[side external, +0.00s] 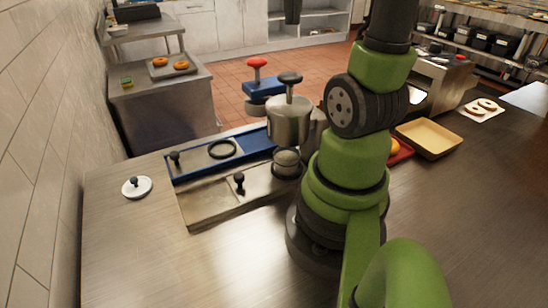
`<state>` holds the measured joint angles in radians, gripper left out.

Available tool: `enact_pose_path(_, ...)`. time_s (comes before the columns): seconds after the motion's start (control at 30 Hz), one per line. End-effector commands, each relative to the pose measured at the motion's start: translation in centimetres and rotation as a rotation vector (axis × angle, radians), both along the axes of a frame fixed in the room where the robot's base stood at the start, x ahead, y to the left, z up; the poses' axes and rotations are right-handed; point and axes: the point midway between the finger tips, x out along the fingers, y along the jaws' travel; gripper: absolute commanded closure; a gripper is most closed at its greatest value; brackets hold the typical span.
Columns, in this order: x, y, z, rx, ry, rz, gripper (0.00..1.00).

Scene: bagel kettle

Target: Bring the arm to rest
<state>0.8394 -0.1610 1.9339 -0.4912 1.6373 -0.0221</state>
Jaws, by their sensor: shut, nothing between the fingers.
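My green arm stands in the right half of the side external view, over the steel counter (130,245). Its links run out of the frame at the top and bottom. My gripper does not show, so I cannot see its fingers. A silver pot (288,122) with a dark knob stands just left of my arm. Part of the area behind my arm is hidden.
Left of my arm lie a blue tray (195,166) with a dark ring, a metal plate (205,208) with a black knob, and a white lid (137,188). A tan tray (428,137) lies to the right. The front left counter is clear.

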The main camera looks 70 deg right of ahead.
Motion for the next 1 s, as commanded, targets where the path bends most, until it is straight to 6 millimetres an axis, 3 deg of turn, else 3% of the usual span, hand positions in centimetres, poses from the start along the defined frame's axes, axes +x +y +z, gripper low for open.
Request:
enact_pose_path(0.17,0.1,0.1,0.0,-0.002,-0.004,0.007,1.00)
enact_pose_path(0.27,0.7,1.2,0.0,-0.022,-0.036,0.078,1.00)
enact_pose_path(0.37,1.8,4.0,-0.1,-0.063,-0.124,0.241,1.00)
enact_pose_path(0.5,2.9,9.2,-0.6,-0.118,-0.310,0.530,1.00)
enact_pose_path(0.7,2.4,14.7,-1.2,-0.138,-0.558,0.822,1.00)
enact_pose_path(0.83,2.0,16.3,-1.4,-0.136,-0.644,0.902,1.00)
enact_pose_path(1.0,1.9,16.6,-1.5,-0.135,-0.666,0.921,1.00)
